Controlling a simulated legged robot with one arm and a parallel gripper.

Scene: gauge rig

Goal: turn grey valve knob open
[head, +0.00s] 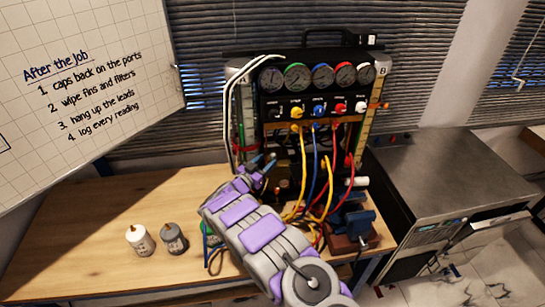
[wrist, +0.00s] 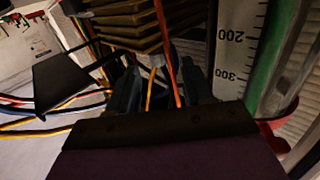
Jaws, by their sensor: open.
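The gauge rig (head: 250,110) stands at the back of the bench with a row of small valve knobs under its dials. The leftmost knob (head: 275,113) looks dark grey or black; I cannot tell for sure that it is the grey one. The rightmost knob (head: 361,106) looks white or pale. My gripper (head: 262,162) is low at the rig's left front, below the knob row and apart from it. In the wrist view my gripper (wrist: 160,82) is open, with thin orange and red leads showing between and beyond the fingers. No knob shows clearly there.
Yellow, blue and red hoses (head: 318,170) hang in front of the rig. A blue vise (head: 352,222) stands right of my arm. A white bottle (head: 140,240) and a grey bottle (head: 173,238) stand on the wooden bench (head: 90,215), whose left part is clear. A scale (wrist: 236,50) is close at the wrist.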

